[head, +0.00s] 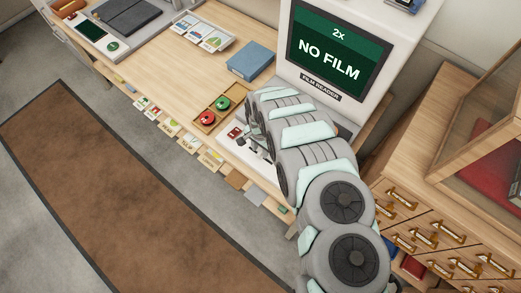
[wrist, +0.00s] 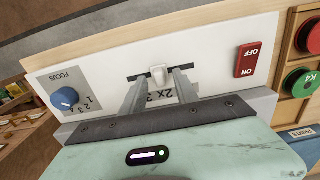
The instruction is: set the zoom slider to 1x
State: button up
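The zoom slider is a small white knob (wrist: 159,74) in a short dark slot on the reader's white panel (wrist: 205,57). A "2X" label, upside down in the wrist view, is partly hidden between my fingers. My gripper (wrist: 158,82) is open, with one fingertip on each side of the knob and gaps visible between. I cannot tell how deep the tips reach. In the head view the film reader's screen (head: 338,48) reads "2x" and "NO FILM". There my arm hides much of the panel and the slider.
A blue focus knob (wrist: 65,98) sits left of the slider in the wrist view, and a red ON/OFF switch (wrist: 246,60) sits right. A wooden tray (head: 203,126) with red and green reels is close by. A blue box (head: 250,62) stands behind.

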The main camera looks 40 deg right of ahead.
jog(key=shift+f, duration=0.55)
grip_shut()
dwell(1.2)
